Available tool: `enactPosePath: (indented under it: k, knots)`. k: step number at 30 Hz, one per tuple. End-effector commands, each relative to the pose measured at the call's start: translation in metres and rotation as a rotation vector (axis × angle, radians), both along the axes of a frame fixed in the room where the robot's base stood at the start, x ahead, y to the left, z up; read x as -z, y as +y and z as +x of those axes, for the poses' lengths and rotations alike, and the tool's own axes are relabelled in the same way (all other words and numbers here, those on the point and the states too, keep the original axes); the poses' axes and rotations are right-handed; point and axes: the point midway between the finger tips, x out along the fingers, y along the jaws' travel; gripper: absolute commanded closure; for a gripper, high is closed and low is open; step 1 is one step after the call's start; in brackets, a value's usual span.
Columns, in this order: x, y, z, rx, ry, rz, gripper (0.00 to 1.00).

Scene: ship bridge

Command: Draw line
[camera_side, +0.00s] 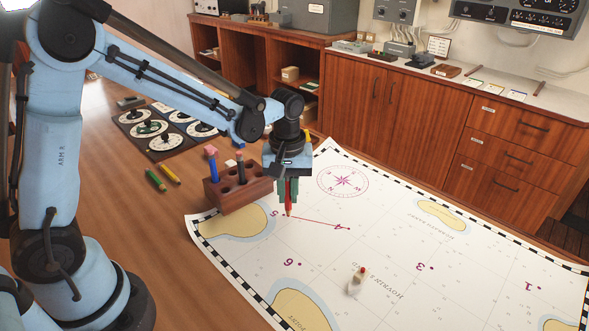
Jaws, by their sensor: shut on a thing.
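My gripper (288,192) is shut on a red pencil or marker (289,210), which it holds upright, tip down, over the chart. The tip is at or very near the paper; I cannot tell whether it touches. A thin red line (318,223) runs on the chart (385,235) from near the tip to the right, ending by a small mark near the number 4. A wooden pen holder (240,188) stands just left of my gripper, with a blue pen (211,166) and a dark pen (240,167) in it.
A small white figure with a red top (357,281) stands on the chart. Green (155,180) and yellow (170,174) markers lie on the table left of the holder. A dark panel of round dials (166,130) lies behind them. Wooden cabinets (400,105) stand behind. The chart's right side is mostly clear.

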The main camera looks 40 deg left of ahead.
Motion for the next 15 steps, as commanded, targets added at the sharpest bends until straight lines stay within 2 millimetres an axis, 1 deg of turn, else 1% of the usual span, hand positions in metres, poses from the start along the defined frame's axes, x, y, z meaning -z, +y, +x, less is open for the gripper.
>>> enactPosePath:
  k: [8, 15]
  knots:
    - [0.0001, 0.0010, -0.0006, -0.001, 0.001, 0.001, 1.00]
    - [0.0001, 0.0075, -0.0042, -0.001, 0.001, 0.001, 1.00]
